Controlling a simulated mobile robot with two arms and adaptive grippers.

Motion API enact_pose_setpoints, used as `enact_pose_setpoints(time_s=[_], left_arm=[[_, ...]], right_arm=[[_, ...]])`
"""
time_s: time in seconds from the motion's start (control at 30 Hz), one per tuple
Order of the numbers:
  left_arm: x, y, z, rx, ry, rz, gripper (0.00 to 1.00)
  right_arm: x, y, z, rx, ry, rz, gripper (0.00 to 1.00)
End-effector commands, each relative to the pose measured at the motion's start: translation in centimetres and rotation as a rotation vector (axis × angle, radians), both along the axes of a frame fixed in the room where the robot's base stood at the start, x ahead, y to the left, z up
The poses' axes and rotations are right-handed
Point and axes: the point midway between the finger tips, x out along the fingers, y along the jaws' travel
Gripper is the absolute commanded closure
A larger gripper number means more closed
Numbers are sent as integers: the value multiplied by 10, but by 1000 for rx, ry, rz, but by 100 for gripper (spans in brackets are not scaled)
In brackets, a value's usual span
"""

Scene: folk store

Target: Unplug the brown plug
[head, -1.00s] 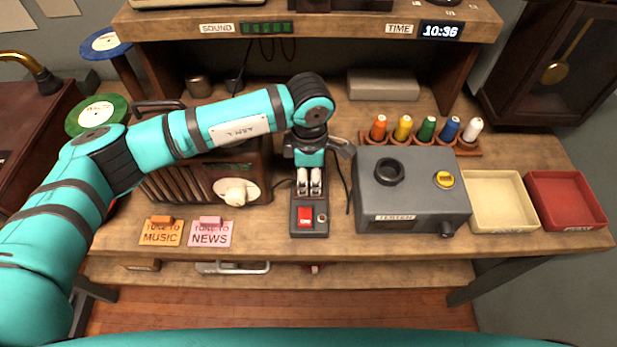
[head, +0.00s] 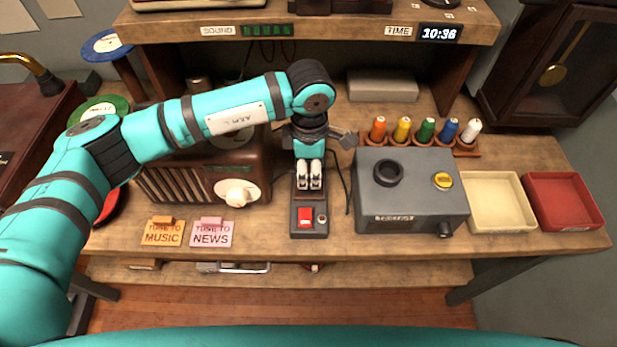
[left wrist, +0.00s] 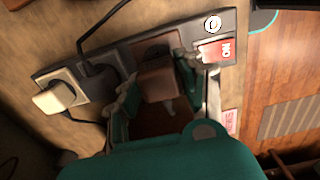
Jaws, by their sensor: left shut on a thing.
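A dark power strip (head: 309,232) with a red switch lies on the bench; it also runs diagonally across the left wrist view (left wrist: 229,22). My left gripper (head: 309,184) is above its far part, pointing down. In the left wrist view, the gripper (left wrist: 160,88) is shut on the brown plug (left wrist: 157,82), one finger on each side. The plug is over the strip close to the red switch (left wrist: 215,50); I cannot tell whether its prongs are clear of the socket. My right gripper is not in view.
On the strip are a black plug (left wrist: 103,65) and a white plug (left wrist: 60,95), with black cords. A radio (head: 190,178) stands left of the strip, a grey tester box (head: 412,190) right. Two trays are further right. The bench front is mostly clear.

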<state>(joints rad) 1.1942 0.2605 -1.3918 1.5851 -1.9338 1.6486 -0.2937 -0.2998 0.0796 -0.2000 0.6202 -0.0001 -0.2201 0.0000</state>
Motion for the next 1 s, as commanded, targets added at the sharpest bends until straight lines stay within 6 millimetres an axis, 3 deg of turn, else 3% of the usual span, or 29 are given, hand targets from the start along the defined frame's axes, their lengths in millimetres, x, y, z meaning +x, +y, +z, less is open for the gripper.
enact_pose_setpoints(time_s=[0.7, 1.0], left_arm=[[0, 0, 29, 0, -1, 1, 100], [0, 0, 30, 0, 0, 1, 100]], right_arm=[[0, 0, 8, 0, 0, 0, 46], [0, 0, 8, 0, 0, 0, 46]])
